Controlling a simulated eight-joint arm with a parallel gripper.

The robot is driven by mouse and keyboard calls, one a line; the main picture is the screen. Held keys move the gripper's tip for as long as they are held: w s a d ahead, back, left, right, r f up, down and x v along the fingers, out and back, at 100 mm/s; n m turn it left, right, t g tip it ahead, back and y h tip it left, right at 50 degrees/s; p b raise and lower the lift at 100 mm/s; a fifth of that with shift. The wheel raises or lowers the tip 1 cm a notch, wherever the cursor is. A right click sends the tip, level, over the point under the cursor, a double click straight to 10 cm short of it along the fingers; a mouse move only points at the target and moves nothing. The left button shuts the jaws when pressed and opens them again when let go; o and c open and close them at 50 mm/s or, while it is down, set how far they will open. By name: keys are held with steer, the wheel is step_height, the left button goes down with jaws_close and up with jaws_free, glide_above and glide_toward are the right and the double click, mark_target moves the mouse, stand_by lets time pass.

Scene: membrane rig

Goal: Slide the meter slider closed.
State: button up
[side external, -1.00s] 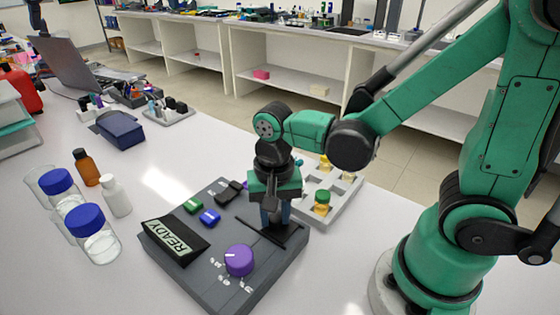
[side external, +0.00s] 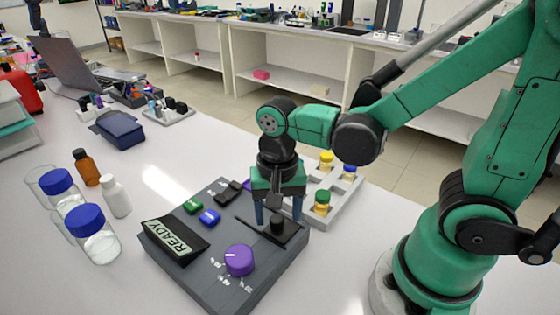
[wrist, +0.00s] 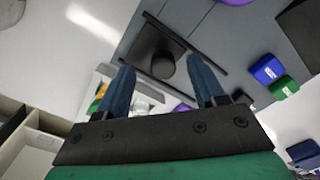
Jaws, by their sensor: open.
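The meter slider's black round knob (side external: 277,225) stands upright on a dark square plate on the grey device (side external: 205,285). A thin dark line runs along the plate's edge. My gripper (side external: 278,210) is open above the knob, its two blue fingers spread to either side and apart from it. In the wrist view the knob (wrist: 163,65) lies between the fingertips, with the dark plate (wrist: 150,38) around it. I cannot tell from these views how far along its travel the slider stands.
The device also carries a purple dial (side external: 239,260), a READY display (side external: 177,239), and green (side external: 193,206) and blue (side external: 210,216) buttons. A grey rack (side external: 347,208) with yellow- and green-capped vials stands close behind my gripper. Blue-capped jars (side external: 95,240) stand at the left.

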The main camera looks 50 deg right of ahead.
mark_target(278, 219)
steer(key=shift+r, duration=2.3)
steer(key=shift+r, duration=0.1)
steer(key=shift+r, duration=2.4)
steer(key=w+d+n+t, duration=0.1)
steer(key=n+t, duration=0.1)
steer(key=n, duration=0.1)
steer(key=d+f+n+t, duration=0.1)
steer(key=n+t, duration=0.1)
steer(key=n, duration=0.1)
steer(key=w+d+f+n+t, duration=0.1)
steer(key=d+n+t, duration=0.1)
steer(key=n+t, duration=0.1)
steer(key=shift+w+d, duration=0.1)
steer(key=shift+w, duration=0.2)
